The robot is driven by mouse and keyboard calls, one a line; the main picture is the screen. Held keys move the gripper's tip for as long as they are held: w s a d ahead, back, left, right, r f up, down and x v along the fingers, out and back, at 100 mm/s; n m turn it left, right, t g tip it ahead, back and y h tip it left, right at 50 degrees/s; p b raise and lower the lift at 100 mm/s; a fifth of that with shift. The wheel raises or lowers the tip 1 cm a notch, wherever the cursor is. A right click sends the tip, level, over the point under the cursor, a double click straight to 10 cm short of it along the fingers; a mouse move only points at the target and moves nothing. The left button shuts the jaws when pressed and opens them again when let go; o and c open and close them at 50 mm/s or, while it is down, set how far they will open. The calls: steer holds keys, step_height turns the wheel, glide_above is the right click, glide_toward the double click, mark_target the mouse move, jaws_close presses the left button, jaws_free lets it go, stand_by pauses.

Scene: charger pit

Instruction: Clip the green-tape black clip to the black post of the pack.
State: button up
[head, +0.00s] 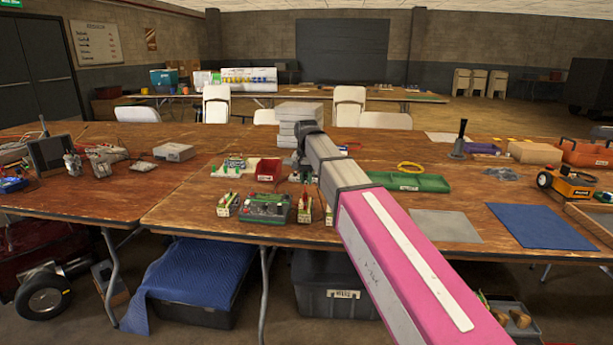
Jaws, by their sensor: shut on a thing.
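My gripper (301,174) is small and dark at the far end of my arm, pointing down above the middle of the near table. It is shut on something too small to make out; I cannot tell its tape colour. A green and grey box (264,208) with small parts on top, perhaps the pack, sits near the table's front edge, nearer and to the left of the gripper. Its posts are too small to tell apart. Small cream and green blocks stand to its left (228,205) and right (304,207). The green-tape black clip is not clearly visible.
A red bin (268,171) stands left of the gripper and a green tray (410,182) to the right. A stack of pale boxes (299,112) stands behind. A grey mat (445,226) and blue mat (541,227) lie flat at the right. My arm hides part of the table.

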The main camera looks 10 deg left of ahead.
steer(key=shift+f, duration=2.35)
steer(key=shift+f, duration=0.2)
stand_by(0.4)
steer(key=o, duration=0.8)
steer(key=shift+o, duration=1.1)
steer(key=shift+r, duration=0.1)
steer(key=shift+r, duration=3.7)
